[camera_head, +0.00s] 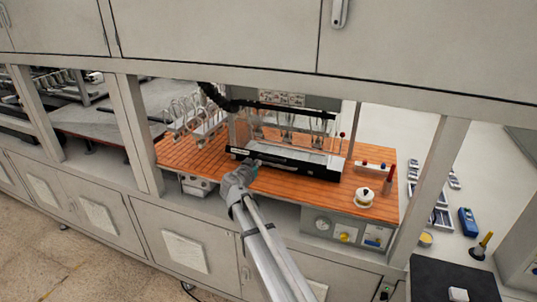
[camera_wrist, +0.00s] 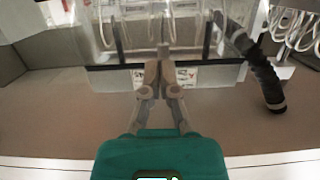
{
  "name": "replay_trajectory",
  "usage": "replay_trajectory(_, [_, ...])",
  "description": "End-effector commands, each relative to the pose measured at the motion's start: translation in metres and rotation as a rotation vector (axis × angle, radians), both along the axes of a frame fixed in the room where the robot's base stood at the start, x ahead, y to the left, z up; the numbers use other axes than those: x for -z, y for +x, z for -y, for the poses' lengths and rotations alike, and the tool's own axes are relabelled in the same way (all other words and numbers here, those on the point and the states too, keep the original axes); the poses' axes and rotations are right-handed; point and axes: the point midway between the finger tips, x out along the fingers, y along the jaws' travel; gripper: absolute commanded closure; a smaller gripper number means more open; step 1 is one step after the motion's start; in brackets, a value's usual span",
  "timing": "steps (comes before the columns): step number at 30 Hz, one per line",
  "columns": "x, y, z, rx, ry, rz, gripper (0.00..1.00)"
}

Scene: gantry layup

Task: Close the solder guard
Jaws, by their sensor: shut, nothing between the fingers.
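The solder guard appears to be the clear panel (camera_head: 305,158) at the front of the solder station on the orange slatted bench top. In the wrist view the clear panel (camera_wrist: 90,40) fills the upper middle, with a dark strip and labels along its lower edge. I cannot tell exactly how far the guard is open. My gripper (camera_head: 253,163) is at the left front of the station, by its dark front bar (camera_head: 300,167). In the wrist view my gripper (camera_wrist: 158,66) is shut and empty, its fingertips overlapping the dark strip. Whether they touch it is unclear.
A black hose (camera_head: 212,94) runs by the station's upper left; it also shows in the wrist view (camera_wrist: 266,82). Looped cables (camera_head: 195,112) hang at left. A white spool (camera_head: 363,197) and red-handled tool (camera_head: 389,178) stand on the right. Posts and an overhead cabinet frame the opening.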

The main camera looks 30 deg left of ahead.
Motion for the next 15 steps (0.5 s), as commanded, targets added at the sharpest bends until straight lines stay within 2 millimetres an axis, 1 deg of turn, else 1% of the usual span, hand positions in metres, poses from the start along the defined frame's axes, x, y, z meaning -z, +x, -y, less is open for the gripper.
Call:
replay_trajectory(10, [0.0003, 0.0001, -0.0002, 0.000, 0.000, -0.001, 1.00])
replay_trajectory(15, [0.0014, 0.0047, -0.0013, 0.000, 0.000, 0.000, 1.00])
